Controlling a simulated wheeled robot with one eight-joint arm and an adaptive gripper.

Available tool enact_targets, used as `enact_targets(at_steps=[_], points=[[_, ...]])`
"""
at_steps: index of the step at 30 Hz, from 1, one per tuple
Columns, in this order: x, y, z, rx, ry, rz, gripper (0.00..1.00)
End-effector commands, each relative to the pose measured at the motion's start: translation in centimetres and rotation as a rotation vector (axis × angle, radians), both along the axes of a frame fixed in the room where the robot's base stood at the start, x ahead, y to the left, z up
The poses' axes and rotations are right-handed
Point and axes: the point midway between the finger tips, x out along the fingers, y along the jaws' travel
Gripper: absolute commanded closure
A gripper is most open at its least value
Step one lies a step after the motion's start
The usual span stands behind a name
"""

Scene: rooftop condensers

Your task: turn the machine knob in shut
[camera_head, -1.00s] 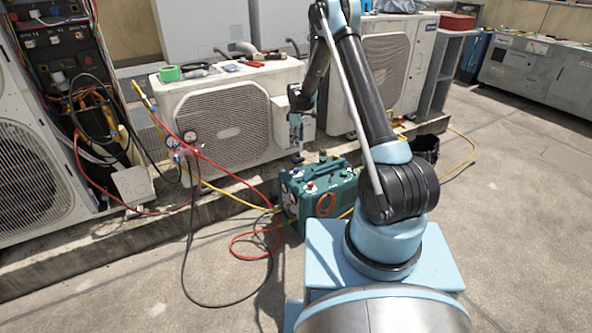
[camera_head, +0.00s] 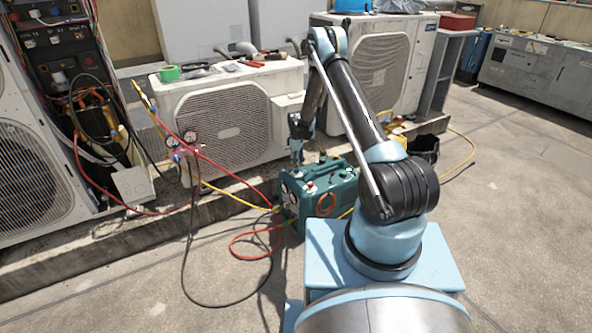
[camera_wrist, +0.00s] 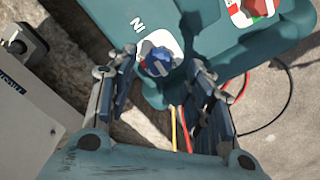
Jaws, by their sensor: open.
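The green machine (camera_head: 328,190) stands on the ground in front of the condenser units. The blue IN knob (camera_wrist: 158,62) sits on that label. My gripper (camera_wrist: 170,88) is open, its two fingers on either side of the knob in the picture. I cannot tell whether they touch it. A red knob (camera_wrist: 258,8) on another white label is at the upper right. In the head view my gripper (camera_head: 297,155) is above the machine's left end, and the IN knob is hard to make out there.
A white condenser (camera_head: 225,120) with tools on top stands behind the machine. Red, yellow and black hoses run over the ground from the gauges (camera_head: 180,145) to the machine. A dark bucket (camera_head: 425,148) stands to the right. The concrete at the front left is clear.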

Motion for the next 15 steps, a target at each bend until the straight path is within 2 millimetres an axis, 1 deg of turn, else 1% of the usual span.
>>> enact_targets(at_steps=[1,6,10,15], points=[[0.0,0.0,-0.8,0.000,0.000,0.000,0.53],[0.0,0.0,-2.6,0.000,0.000,0.000,0.53],[0.0,0.0,-3.4,0.000,0.000,0.000,0.53],[0.0,0.0,-3.8,0.000,0.000,0.000,0.53]])
